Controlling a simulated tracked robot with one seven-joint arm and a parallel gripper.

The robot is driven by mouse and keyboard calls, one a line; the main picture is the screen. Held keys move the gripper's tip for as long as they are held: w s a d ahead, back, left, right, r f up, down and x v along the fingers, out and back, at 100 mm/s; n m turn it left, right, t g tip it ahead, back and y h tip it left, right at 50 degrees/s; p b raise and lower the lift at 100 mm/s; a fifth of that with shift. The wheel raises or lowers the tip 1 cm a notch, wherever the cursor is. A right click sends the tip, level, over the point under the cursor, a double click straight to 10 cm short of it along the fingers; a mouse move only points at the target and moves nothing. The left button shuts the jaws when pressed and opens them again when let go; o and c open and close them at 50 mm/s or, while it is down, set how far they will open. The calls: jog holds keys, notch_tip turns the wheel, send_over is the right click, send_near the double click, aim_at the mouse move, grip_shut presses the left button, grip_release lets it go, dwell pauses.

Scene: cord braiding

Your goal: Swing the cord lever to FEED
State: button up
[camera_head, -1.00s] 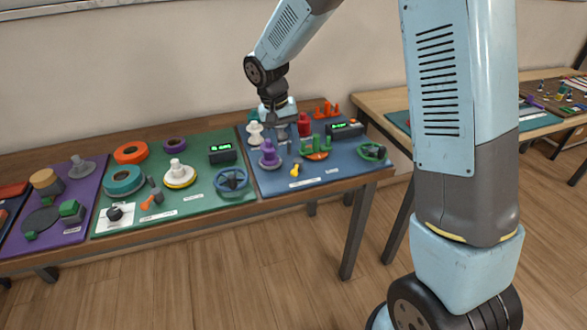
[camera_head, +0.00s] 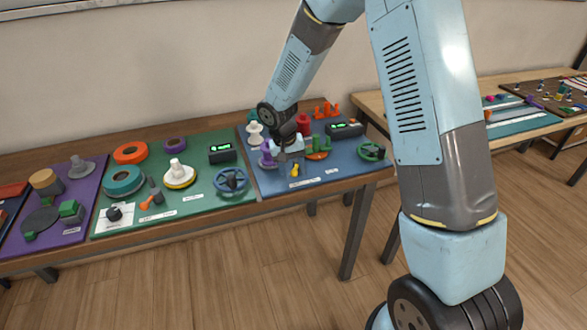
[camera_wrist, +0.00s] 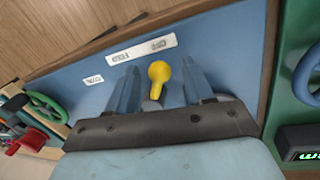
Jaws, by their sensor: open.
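The cord lever (camera_wrist: 160,76) is a short yellow handle with a round knob, on the blue board in front of the white label (camera_wrist: 142,50) that reads OFF and FEED. The text is upside down in the wrist view, with FEED to the left and OFF to the right. The knob stands nearer the OFF end. My gripper (camera_wrist: 160,68) is open, with one finger on each side of the lever in that view; I see no contact. In the head view the yellow lever (camera_head: 295,170) shows just below my gripper (camera_head: 290,158).
A purple spool (camera_head: 267,154), an orange dish with green posts (camera_head: 317,153) and a green handwheel (camera_head: 372,151) stand close by on the blue board (camera_head: 340,172). A blue handwheel (camera_head: 231,181) is on the green board to the left.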

jog(key=shift+c, duration=0.4)
grip_shut()
jog(key=shift+d, duration=0.15)
jog(key=d+n, duration=0.1)
jog(key=n, duration=0.2)
jog(key=shift+s+d+n+t, duration=0.2)
jog(key=shift+d+n+t, duration=0.15)
jog(key=shift+n+t, duration=0.05)
jog(key=d+n, duration=0.1)
jog(key=n, duration=0.1)
jog(key=shift+w+d+n, duration=0.1)
jog(key=shift+d+n, duration=0.1)
jog(key=shift+n, duration=0.2)
jog(key=n, duration=0.1)
jog(key=d+n+y, duration=0.1)
jog(key=n, duration=0.1)
jog(key=shift+w+d+t, duration=0.3)
jog(key=shift+w+t, duration=0.05)
jog(key=shift+t, duration=0.05)
jog(key=shift+w+d+n, duration=0.2)
jog(key=shift+d+n, duration=0.05)
jog(key=shift+n, duration=0.55)
jog(key=shift+w+d+n, duration=0.15)
jog(key=shift+d+n, duration=0.05)
jog(key=shift+n, duration=0.6)
jog(key=shift+w, duration=0.1)
